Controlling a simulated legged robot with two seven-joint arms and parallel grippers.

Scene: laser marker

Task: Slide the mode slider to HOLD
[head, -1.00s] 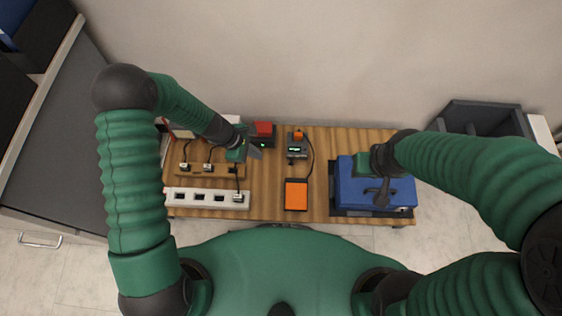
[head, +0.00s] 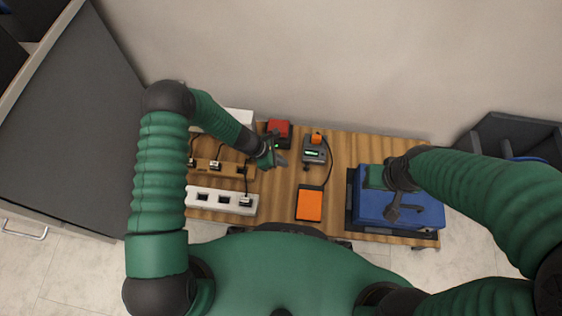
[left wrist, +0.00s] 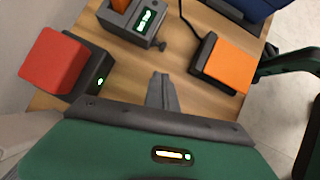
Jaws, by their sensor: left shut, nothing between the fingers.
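A small grey device (head: 315,150) with a lit green display and an orange top stands on the wooden table. It also shows at the top of the left wrist view (left wrist: 150,22), with a dark knob (left wrist: 161,44) on its near side. I cannot make out which part is the mode slider, nor read a HOLD label. My left gripper (head: 281,160) is shut and empty, left of the grey device and apart from it.
The red-topped box (head: 279,128) stands behind my left gripper. An orange pad (head: 309,203) lies in front of the grey device, with a cable. A white socket strip (head: 213,201) is at front left. The blue case (head: 425,211) fills the right end. Bare wood lies between.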

